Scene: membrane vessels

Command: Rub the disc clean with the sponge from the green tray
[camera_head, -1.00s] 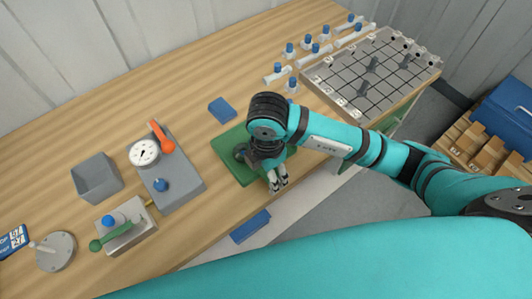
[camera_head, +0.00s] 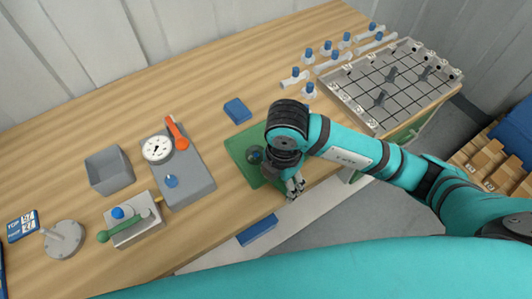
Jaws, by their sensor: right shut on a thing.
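The green tray (camera_head: 240,149) lies flat near the table's front edge, partly covered by my right arm. My right gripper (camera_head: 295,187) points down at the tray's right front edge. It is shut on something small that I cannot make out. A small dark round thing (camera_head: 255,155) shows on the tray, left of my wrist; I cannot tell what it is. No sponge can be told for sure. A grey disc with a short stub (camera_head: 63,240) lies at the far left; whether it is the task's disc is unclear. My left gripper is not in view.
A blue block (camera_head: 237,111) lies behind the tray. A grey unit with a dial (camera_head: 180,178), an open grey box (camera_head: 110,171) and a green-handled valve block (camera_head: 133,219) stand left. A gridded grey tray (camera_head: 395,85) and several blue-capped pieces are at the back right.

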